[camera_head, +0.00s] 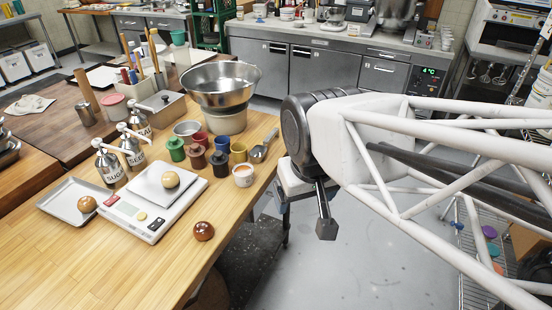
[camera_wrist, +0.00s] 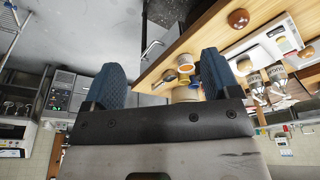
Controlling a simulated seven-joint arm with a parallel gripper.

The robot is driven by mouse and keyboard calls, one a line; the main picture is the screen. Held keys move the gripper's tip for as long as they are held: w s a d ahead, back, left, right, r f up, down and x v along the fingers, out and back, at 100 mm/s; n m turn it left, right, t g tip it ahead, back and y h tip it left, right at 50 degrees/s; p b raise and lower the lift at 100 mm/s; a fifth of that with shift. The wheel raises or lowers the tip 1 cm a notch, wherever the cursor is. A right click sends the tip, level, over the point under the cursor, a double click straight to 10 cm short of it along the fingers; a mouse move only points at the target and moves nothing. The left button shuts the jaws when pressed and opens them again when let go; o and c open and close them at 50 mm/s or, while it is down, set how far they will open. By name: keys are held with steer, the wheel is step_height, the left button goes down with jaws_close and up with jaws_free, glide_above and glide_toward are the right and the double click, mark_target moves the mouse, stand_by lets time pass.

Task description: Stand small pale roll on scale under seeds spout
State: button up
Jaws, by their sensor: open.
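A scale (camera_head: 128,222) with a raised square platform stands on the wooden table; it also shows in the wrist view (camera_wrist: 262,42). A round tan roll (camera_head: 170,180) sits on the platform. Another tan roll (camera_head: 87,204) lies on the metal tray left of the scale. A dark brown glossy roll (camera_head: 203,231) lies on bare wood to the right of the scale. The seeds dispenser (camera_head: 131,153) stands behind the scale, next to the sugar dispenser (camera_head: 109,169).
Several coloured cups (camera_head: 176,149), an orange-filled cup (camera_head: 243,175), a scoop (camera_head: 259,153) and a big steel bowl (camera_head: 219,82) crowd the table behind the scale. The metal tray (camera_head: 62,208) has bare room. The front of the table (camera_head: 110,275) is clear.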

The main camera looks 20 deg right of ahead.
steer(key=c, duration=0.7)
steer(key=shift+w+a+f+m, duration=0.1)
steer(key=shift+w+a+m, duration=0.2)
steer(key=shift+w+a, duration=0.1)
steer(key=c, duration=0.4)
steer(key=w+a+m+y, duration=0.1)
steer(key=w+a+m, duration=0.1)
steer(key=w+a+f+m+t+y, duration=0.1)
steer(key=w+a+m, duration=0.1)
steer(key=shift+w+a, duration=0.15)
steer(key=shift+w, duration=0.15)
jaws_close()
steer(key=w+a+f+m+t, duration=0.2)
steer(key=w+a+f+m, duration=0.2)
steer(key=w+a+m, duration=0.4)
steer(key=w+a+f+m+t+y, duration=0.1)
steer(key=w+a+f+m, duration=0.4)
steer(key=m, duration=1.4)
steer(key=shift+w+a+t, duration=0.9)
steer(key=shift+w+a, duration=0.7)
steer(key=shift+a, duration=0.1)
